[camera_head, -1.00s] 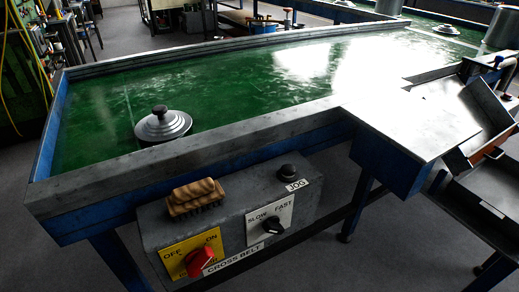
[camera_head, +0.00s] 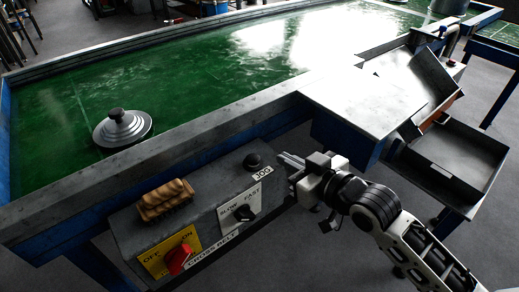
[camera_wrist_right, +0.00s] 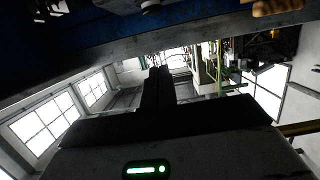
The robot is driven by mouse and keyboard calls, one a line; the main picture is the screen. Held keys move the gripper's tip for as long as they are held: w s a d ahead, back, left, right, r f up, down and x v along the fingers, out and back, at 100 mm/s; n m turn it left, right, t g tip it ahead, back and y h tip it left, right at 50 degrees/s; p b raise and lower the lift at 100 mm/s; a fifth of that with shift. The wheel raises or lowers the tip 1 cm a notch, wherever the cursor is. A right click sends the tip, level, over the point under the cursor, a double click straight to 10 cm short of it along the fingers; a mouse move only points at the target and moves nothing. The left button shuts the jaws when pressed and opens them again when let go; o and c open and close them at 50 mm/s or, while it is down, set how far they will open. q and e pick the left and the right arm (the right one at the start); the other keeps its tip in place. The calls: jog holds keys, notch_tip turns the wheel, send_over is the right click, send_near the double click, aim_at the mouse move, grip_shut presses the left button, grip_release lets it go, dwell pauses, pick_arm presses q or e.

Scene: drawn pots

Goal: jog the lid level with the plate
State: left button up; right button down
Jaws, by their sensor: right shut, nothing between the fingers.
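The silver lid (camera_head: 122,130) with a dark knob lies on the green belt (camera_head: 200,90), left of the middle. The bare grey plate (camera_head: 365,97) lies flat at the belt's near right side, well to the right of the lid. The black JOG button (camera_head: 252,162) sits on top of the grey control box (camera_head: 215,180). My right gripper (camera_head: 284,158) is shut and empty, its tips just right of the JOG button; I cannot tell whether they touch the box. In the right wrist view its dark fingers (camera_wrist_right: 158,88) show together. My left gripper is out of view.
A wooden brush (camera_head: 165,200) lies on the control box, above the red switch (camera_head: 179,260) on a yellow plate. A SLOW/FAST knob (camera_head: 244,213) is on the front. The belt's raised grey rim (camera_head: 190,130) runs behind the box. Grey trays (camera_head: 455,160) stand at the right.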

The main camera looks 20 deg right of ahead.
jog(key=shift+w, duration=0.1)
send_over(253, 159)
jog(key=s, duration=0.2)
jog(key=f, duration=0.1)
jog(key=d+f, duration=0.1)
jog(key=shift+w+f, duration=0.15)
jog(key=shift+f, duration=0.25)
notch_tip(253, 159, down, 3)
jog(key=shift+r, duration=0.2)
jog(key=shift+s+f, duration=0.2)
jog(key=shift+f, duration=0.4)
